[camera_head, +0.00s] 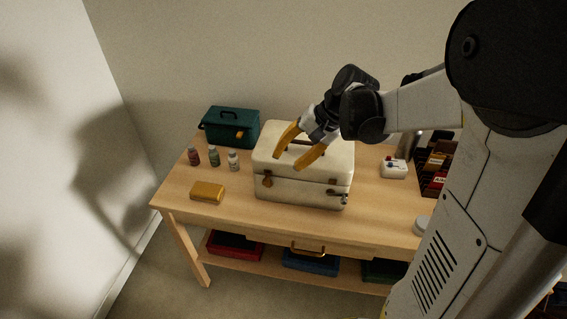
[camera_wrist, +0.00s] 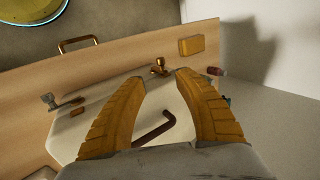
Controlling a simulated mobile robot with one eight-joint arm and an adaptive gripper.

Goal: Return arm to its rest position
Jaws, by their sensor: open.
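My gripper (camera_head: 297,154) has two yellow fingers spread apart with nothing between them. It is above the lid of a white case (camera_head: 300,187) on the wooden table. The wrist view shows the open fingers (camera_wrist: 163,88) over the same white lid (camera_wrist: 153,100), with its dark handle (camera_wrist: 154,130) visible between them. The case's lid is down. A brass latch (camera_head: 267,180) sits at its front left, and a grey latch at the front right stands out from the case. I cannot tell whether the fingers touch the lid.
A teal toolbox (camera_head: 231,127) and several small bottles (camera_head: 214,156) stand left of the case. A yellow block (camera_head: 207,192) lies at the front left. A white box (camera_head: 394,168) and a dark rack (camera_head: 436,165) are at the right. Coloured cases lie on the lower shelf.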

